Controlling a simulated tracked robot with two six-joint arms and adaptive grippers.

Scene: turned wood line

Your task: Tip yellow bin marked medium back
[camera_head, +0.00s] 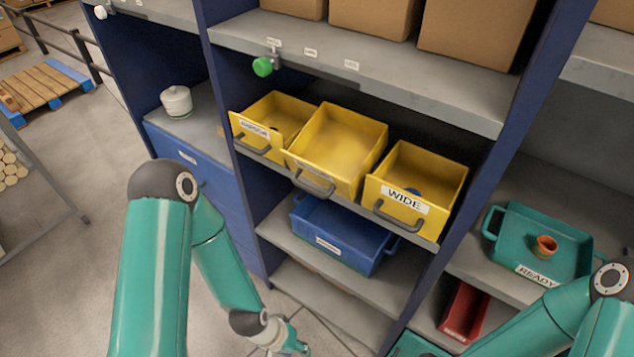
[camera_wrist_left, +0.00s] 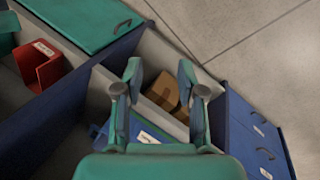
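Three yellow bins sit side by side on the middle shelf. The middle yellow bin (camera_head: 338,140) is tilted forward, its front hanging out over the shelf edge and its open inside facing me. Its handle is at the front, and no label on it is readable. The left yellow bin (camera_head: 270,122) has a label too small to read surely; the right yellow bin (camera_head: 436,182) reads WIDE. My left gripper (camera_head: 290,347) is low at the bottom of the head view, below and apart from the bins. In the left wrist view it is open and empty (camera_wrist_left: 160,72). My right gripper is out of view.
A blue bin (camera_head: 341,238) is on the shelf below. A green knob (camera_head: 262,66) sticks out from the upper shelf edge. A teal READY tray (camera_head: 556,269) holds an orange piece (camera_head: 545,246). Blue uprights divide the bays. Open floor (camera_head: 95,270) lies left.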

